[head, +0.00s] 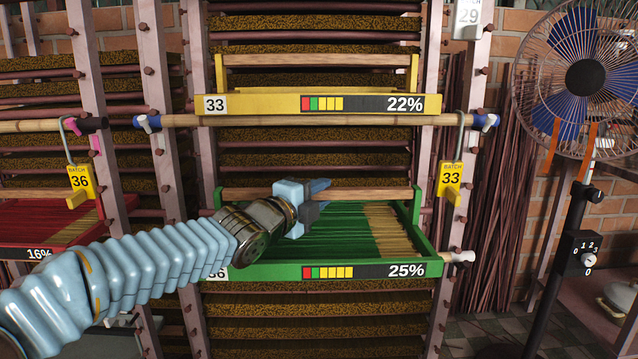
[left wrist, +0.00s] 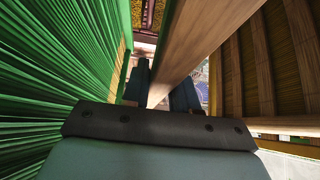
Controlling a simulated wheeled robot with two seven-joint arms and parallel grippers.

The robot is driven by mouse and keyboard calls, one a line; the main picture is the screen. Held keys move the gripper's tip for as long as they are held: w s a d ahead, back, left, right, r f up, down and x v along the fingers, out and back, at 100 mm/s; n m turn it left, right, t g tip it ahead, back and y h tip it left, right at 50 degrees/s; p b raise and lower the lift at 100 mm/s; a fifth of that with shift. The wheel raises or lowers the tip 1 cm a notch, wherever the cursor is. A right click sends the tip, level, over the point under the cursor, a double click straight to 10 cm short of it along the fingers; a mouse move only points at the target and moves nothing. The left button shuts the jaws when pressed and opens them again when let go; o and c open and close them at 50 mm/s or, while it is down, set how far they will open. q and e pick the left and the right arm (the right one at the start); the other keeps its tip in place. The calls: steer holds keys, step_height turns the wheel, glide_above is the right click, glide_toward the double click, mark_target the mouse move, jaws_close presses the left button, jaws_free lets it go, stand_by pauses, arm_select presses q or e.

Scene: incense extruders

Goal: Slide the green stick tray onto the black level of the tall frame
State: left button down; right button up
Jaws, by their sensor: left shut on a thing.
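The green tray (head: 290,269) holds green and tan sticks and reads 25%. It lies between the posts of the tall frame (head: 434,160), below the yellow tray. My arm partly hides its left side and number label. My left gripper (head: 318,192) is shut on the tray's wooden crossbar (head: 372,193). In the left wrist view the bar (left wrist: 205,45) runs between the two fingers (left wrist: 163,92), with green sticks (left wrist: 45,70) to the left. I cannot tell which level is black; a black-ended pole tip (head: 93,125) shows at left. My right gripper is not in view.
A yellow tray (head: 270,106) reading 22% sits above, with a bamboo pole (head: 300,120) below it. A red tray (head: 50,240) stands at left. Yellow batch tags hang on hooks, 36 (head: 81,181) and 33 (head: 450,180). A fan (head: 585,77) stands at right.

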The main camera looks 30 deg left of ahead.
arm_select(q)
steer(key=w+a+p, duration=0.1)
steer(key=w+p, duration=0.1)
steer(key=w+a+p, duration=0.2)
steer(key=w+p, duration=0.1)
steer(key=w+a+p, duration=0.1)
steer(key=w+p, duration=0.1)
steer(key=shift+w+a+r, duration=0.25)
steer(key=shift+w+a, duration=0.1)
step_height(320, 180, down, 2)
steer(key=shift+b, duration=0.95)
steer(key=shift+f+b, duration=0.55)
steer(key=shift+b, duration=0.1)
steer(key=shift+c, duration=2.4)
jaws_free()
